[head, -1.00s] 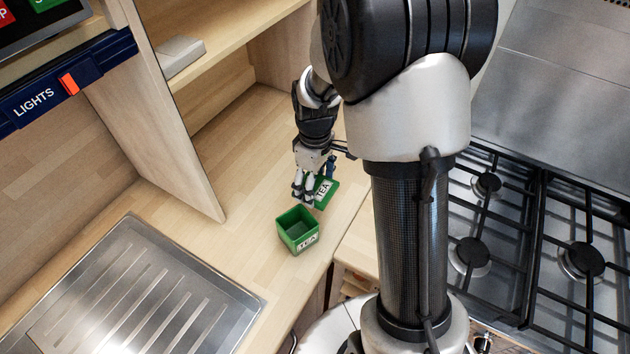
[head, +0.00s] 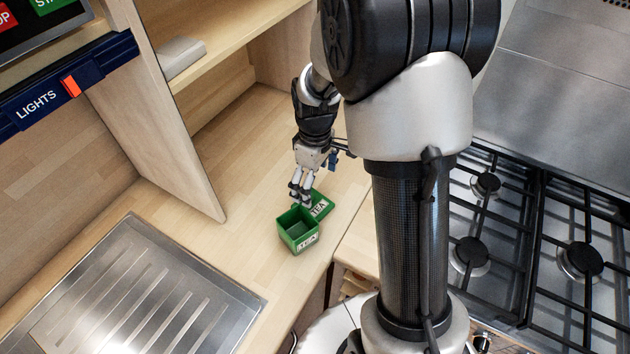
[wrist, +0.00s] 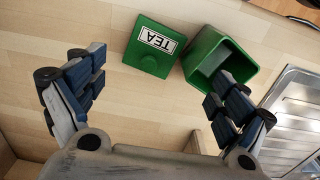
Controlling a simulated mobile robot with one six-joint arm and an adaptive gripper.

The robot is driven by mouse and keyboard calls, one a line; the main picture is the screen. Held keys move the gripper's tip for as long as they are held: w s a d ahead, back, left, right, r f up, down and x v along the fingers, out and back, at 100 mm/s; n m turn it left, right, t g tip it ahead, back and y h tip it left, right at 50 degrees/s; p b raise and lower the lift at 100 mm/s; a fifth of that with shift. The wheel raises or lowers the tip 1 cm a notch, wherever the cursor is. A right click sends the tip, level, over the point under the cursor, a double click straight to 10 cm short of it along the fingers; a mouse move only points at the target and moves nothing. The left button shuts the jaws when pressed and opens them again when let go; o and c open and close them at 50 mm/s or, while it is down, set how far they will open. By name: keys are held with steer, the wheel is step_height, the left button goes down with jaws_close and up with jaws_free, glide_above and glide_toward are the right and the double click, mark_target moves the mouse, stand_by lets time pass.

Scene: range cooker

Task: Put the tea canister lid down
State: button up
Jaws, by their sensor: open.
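The green tea canister lid (head: 321,206) lies flat on the wooden worktop, its TEA label facing up. The green tea canister (head: 298,236) stands open right beside the lid, nearer the worktop's front edge; in the wrist view the open canister (wrist: 232,58) is right of the lid. My gripper (head: 302,198) is open and empty just behind the lid and canister. In the wrist view my gripper's fingers (wrist: 158,100) are spread wide, the right one overlapping the canister in the picture.
A steel draining board (head: 130,290) lies to the left. A wooden upright panel (head: 165,140) stands behind it. The gas hob (head: 530,220) is on the right, past my arm. Bare worktop (head: 240,180) is free left of my gripper.

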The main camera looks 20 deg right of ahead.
step_height(320, 180, up, 12)
steer(key=p, duration=0.2)
steer(key=s+a+r+m+t, duration=0.2)
steer(key=s+r, duration=0.3)
steer(key=s, duration=0.5)
steer(key=s+a+r+m+t, duration=0.2)
steer(key=s+a+r+m, duration=0.3)
steer(key=s, duration=0.5)
steer(key=shift+s+r+t, duration=0.2)
steer(key=shift+s+t, duration=0.1)
steer(key=shift+s, duration=0.05)
step_height(320, 180, down, 5)
steer(key=b, duration=0.5)
steer(key=shift+f, duration=0.1)
steer(key=shift+c, duration=0.4)
